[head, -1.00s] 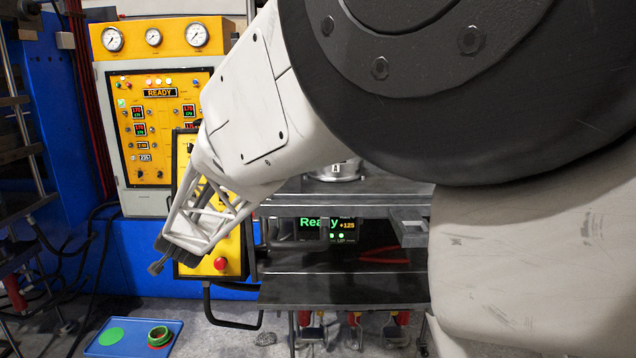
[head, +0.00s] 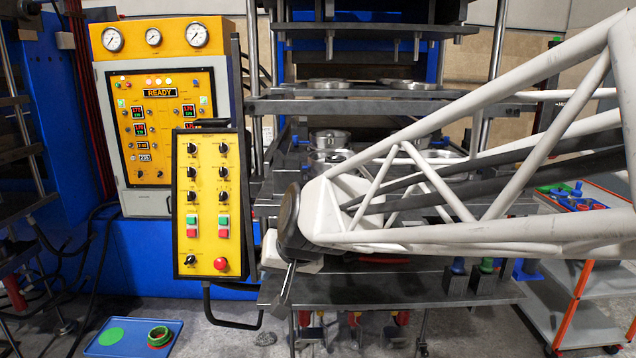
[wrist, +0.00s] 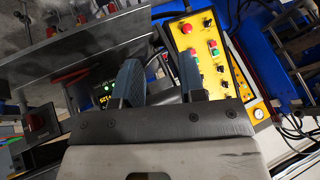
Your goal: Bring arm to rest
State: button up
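My gripper (wrist: 160,76) shows in the wrist view as two dark fingers held apart, with nothing between them. In the head view my white lattice arm reaches in from the right across the front of the press. Its dark wrist joint sits just right of the yellow push-button panel, and the gripper's fingers cannot be made out there. The push-button panel (head: 207,262) stands upright with a red button at its bottom; it also shows in the wrist view (wrist: 197,30) beyond the fingers. The press (head: 345,104) has metal moulds behind my arm, partly hidden.
A control cabinet (head: 183,180) reading READY stands at the back left. A blue tray (head: 100,347) with a green disc and ring lies on the floor. A shelf trolley (head: 577,300) stands at the right. A dark metal shelf (head: 400,290) lies below my arm.

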jog(key=s+d+f+g+h, duration=0.1)
jog(key=s+d+f+h, duration=0.1)
jog(key=s+d, duration=0.7)
jog(key=s+d+f+m+g+h, duration=0.1)
jog(key=s+d+f+h, duration=0.1)
jog(key=s+d, duration=0.8)
jog(key=d, duration=0.6)
jog(key=shift+d+m+g+h, duration=0.25)
jog(key=shift+m+g+h, duration=0.05)
jog(key=shift+h, duration=0.1)
dwell(0.4)
